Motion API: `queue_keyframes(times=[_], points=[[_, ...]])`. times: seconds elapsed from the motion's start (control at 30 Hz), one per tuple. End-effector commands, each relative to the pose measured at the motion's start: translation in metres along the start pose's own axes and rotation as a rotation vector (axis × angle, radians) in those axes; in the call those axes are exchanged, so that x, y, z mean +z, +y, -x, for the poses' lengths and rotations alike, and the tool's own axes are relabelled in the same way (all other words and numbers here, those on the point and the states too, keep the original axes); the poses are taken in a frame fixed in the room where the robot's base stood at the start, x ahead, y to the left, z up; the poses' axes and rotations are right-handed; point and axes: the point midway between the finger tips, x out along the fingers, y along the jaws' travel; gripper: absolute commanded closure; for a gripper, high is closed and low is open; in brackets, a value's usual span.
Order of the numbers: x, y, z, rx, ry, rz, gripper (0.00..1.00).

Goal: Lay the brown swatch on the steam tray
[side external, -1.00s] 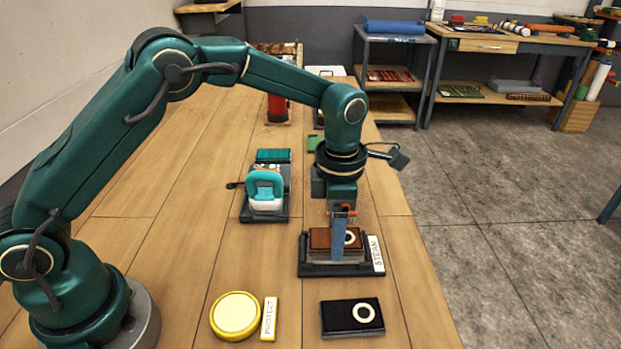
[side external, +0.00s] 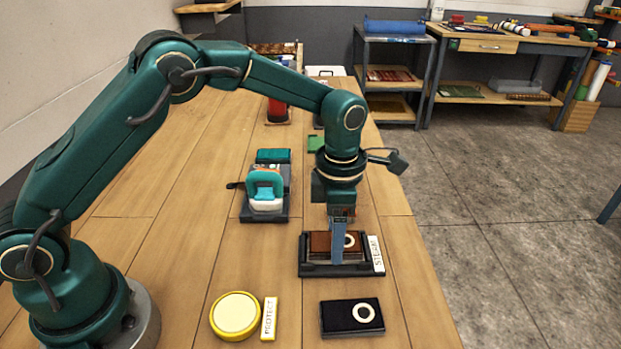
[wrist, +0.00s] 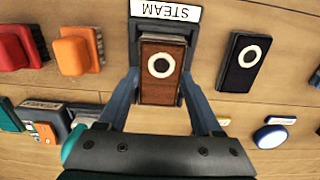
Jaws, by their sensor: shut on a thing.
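The brown swatch (side external: 321,243) is a flat block with a white ring on its top. It is at the dark steam tray (side external: 310,269), which has a white STEAM label (side external: 375,253). In the wrist view, the swatch (wrist: 163,86) lies between the two fingers of my gripper (wrist: 161,98), over the tray (wrist: 186,38). My gripper (side external: 338,258) points down and is shut on the swatch. Whether the swatch's underside touches the tray floor is hidden.
A black swatch (side external: 342,318) with a white ring lies in front of the tray. A yellow round dish (side external: 236,315) and a PROTECT label (side external: 269,318) are to its left. A teal and white tool (side external: 265,190) stands on a dark base behind left.

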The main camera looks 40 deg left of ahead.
Motion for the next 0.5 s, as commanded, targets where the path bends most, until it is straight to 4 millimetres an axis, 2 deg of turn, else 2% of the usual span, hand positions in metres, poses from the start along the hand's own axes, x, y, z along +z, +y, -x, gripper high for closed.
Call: queue_keyframes(times=[0.3,0.33,0.4,0.5], points=[[0.0001,0.0,-0.0001,0.0,0.0,0.0,0.89],[0.0001,0.0,-0.0001,0.0,0.0,0.0,0.26],[0.0001,0.0,-0.0001,0.0,0.0,0.0,0.0],[0.0001,0.0001,0.0,0.0,0.0,0.0,0.0]])
